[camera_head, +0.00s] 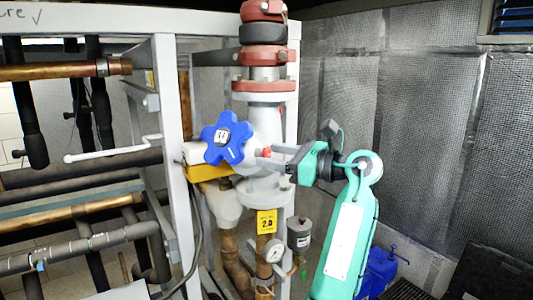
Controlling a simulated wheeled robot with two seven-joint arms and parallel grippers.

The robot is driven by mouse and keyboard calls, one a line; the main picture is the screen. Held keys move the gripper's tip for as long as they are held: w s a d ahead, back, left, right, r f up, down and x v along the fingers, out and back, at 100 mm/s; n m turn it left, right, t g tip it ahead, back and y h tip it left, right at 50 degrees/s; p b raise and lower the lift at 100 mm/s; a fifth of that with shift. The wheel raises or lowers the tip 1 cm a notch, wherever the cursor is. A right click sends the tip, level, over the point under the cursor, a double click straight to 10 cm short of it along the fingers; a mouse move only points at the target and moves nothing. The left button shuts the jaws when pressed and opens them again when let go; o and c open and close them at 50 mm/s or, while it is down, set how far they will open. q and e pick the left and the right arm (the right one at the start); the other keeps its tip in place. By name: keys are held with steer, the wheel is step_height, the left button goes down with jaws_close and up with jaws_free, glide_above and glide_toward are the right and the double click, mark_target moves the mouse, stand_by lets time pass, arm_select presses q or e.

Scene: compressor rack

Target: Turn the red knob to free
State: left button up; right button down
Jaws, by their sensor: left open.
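A small red part (266,152), which may be the red knob, shows on the right side of the pale valve body, just right of a large blue star-shaped handwheel (228,137). Most of this red part is hidden, and its setting cannot be read. My left gripper (273,157), on a teal and black arm, reaches in from the right with its fingers pointing left at the red part. Its jaws are open, with the fingertips at or very near the red part; contact cannot be told. My right gripper is not in view.
A vertical pipe with red flanges (264,86) rises above the valve. A yellow tag (267,222) and a round gauge (275,251) sit below. A white rack frame (172,130) with pipes fills the left. A blue container (379,272) stands low at right.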

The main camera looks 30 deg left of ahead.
arm_select(q)
steer(key=shift+s+d+r, duration=0.1)
steer(key=shift+d, duration=0.05)
steer(key=c, duration=1)
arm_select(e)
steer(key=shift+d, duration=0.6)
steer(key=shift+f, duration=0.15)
